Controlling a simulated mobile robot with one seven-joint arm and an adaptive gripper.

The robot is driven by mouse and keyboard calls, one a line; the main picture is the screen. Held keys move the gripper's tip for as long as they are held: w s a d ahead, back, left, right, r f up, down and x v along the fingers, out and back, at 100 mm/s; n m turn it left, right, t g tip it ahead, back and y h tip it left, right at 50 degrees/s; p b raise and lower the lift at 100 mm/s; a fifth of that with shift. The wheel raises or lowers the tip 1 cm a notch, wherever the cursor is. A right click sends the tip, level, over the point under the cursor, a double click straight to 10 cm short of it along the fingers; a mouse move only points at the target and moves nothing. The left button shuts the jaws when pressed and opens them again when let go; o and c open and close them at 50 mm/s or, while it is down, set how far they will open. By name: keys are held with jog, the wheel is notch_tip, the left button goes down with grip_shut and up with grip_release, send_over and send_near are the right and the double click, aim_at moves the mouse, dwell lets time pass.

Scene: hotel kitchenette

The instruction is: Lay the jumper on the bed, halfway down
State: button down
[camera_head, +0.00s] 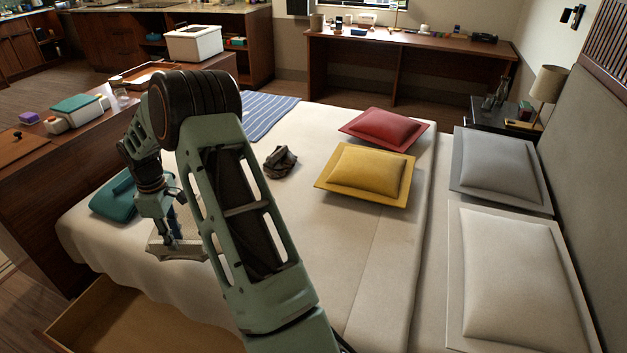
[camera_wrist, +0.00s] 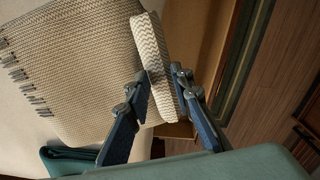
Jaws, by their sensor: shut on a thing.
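My gripper (camera_head: 172,236) is over the near left part of the bed (camera_head: 330,230). In the wrist view my gripper (camera_wrist: 158,90) is shut on a cream zigzag-patterned cloth (camera_wrist: 157,62). This held cloth also shows as a pale flat shape in the head view (camera_head: 180,251). I cannot tell for sure that it is the jumper. A beige woven cloth with dark fringe (camera_wrist: 85,65) shows beside it in the wrist view; whether the two are joined is unclear. A folded teal cloth (camera_head: 112,200) lies at the bed's left edge. A crumpled dark grey item (camera_head: 281,162) lies mid-bed.
Red (camera_head: 386,128) and yellow (camera_head: 366,174) cushions lie towards the pillows (camera_head: 520,280). A blue striped cloth (camera_head: 266,113) lies at the bed's far left corner. An open wooden drawer (camera_head: 105,330) juts out below the near side. The bed's middle has bare room.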

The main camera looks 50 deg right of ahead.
jog(key=shift+w+d+r, duration=0.1)
jog(key=shift+w+d, duration=0.05)
jog(key=shift+d, duration=0.2)
jog(key=s+d+f, duration=0.1)
jog(key=d, duration=0.1)
jog(key=s+d+f, duration=0.1)
jog(key=d, duration=0.2)
jog(key=s+d+f, duration=0.1)
jog(key=d, duration=0.2)
jog(key=shift+s+f, duration=0.1)
jog(key=shift+f, duration=0.3)
jog(key=d+f, duration=0.1)
jog(key=s+d+f, duration=0.1)
jog(key=f, duration=0.1)
jog(key=d+f, duration=0.2)
jog(key=shift+s+f, duration=0.1)
jog(key=shift+s, duration=0.15)
jog(key=shift+s+d+f, duration=0.1)
jog(key=shift+d+f, duration=0.1)
jog(key=f, duration=0.3)
jog(key=shift+s+d+f, duration=0.1)
jog(key=shift+d+f, duration=0.1)
jog(key=shift+f, duration=0.1)
jog(key=c, duration=1.7)
grip_release()
